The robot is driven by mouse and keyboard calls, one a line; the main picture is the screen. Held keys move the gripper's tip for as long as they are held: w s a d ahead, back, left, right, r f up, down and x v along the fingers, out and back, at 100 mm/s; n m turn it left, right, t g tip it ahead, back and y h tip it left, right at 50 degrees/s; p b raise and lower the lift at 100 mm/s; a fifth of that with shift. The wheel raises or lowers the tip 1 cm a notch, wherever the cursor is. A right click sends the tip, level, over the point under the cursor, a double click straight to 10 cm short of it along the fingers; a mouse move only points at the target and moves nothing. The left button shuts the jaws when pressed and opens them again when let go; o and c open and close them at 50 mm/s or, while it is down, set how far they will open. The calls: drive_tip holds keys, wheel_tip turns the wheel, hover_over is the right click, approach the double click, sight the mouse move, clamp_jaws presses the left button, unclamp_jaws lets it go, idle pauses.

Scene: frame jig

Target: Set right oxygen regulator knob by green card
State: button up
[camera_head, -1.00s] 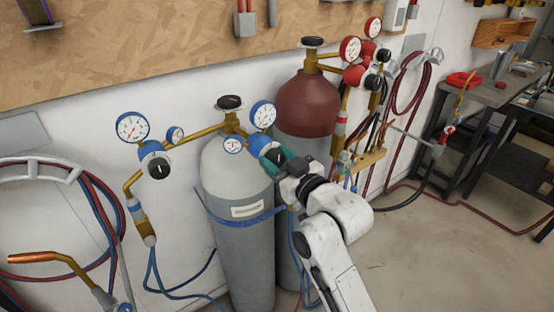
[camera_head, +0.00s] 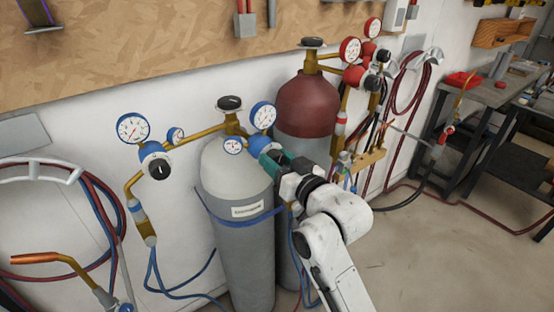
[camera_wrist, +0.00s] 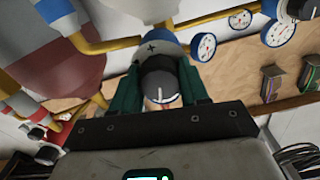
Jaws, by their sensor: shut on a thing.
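The right oxygen regulator has a blue body (camera_head: 258,144) on the right side of the grey cylinder (camera_head: 240,245). Its dark knob faces me and shows in the wrist view (camera_wrist: 158,84), with a white mark near its lower edge. My gripper (camera_head: 271,156) has its green fingers on either side of this knob and is shut on it; the fingers also show in the wrist view (camera_wrist: 160,76). In the head view the fingers mostly hide the knob. I cannot make out a green card for certain.
The left regulator's black knob (camera_head: 160,170) and large gauge (camera_head: 133,128) are at the left. A maroon-topped cylinder (camera_head: 308,100) stands close behind my gripper, with red gauges (camera_head: 350,50) above. Blue hoses (camera_head: 152,272) hang below. Open floor (camera_head: 430,260) lies at the right.

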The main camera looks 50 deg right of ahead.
drive_tip(key=m+p, duration=0.1)
drive_tip(key=m, duration=0.4)
drive_tip(key=shift+r+m, duration=0.1)
drive_tip(key=shift+m, duration=0.2)
drive_tip(key=m+p, duration=0.1)
drive_tip(key=m, duration=0.3)
drive_tip(key=m+p, duration=0.2)
drive_tip(key=m, duration=0.3)
drive_tip(key=shift+d+p, duration=0.1)
drive_tip(key=shift+p, duration=0.25)
drive_tip(key=m+p, duration=0.2)
drive_tip(key=m, duration=0.1)
drive_tip(key=shift+m+p, duration=0.35)
drive_tip(key=shift+m, duration=0.05)
drive_tip(key=shift+m+p, duration=0.5)
drive_tip(key=shift+m, duration=0.2)
drive_tip(key=shift+f, duration=0.2)
drive_tip(key=o, duration=1.1)
drive_tip(key=shift+c, duration=0.2)
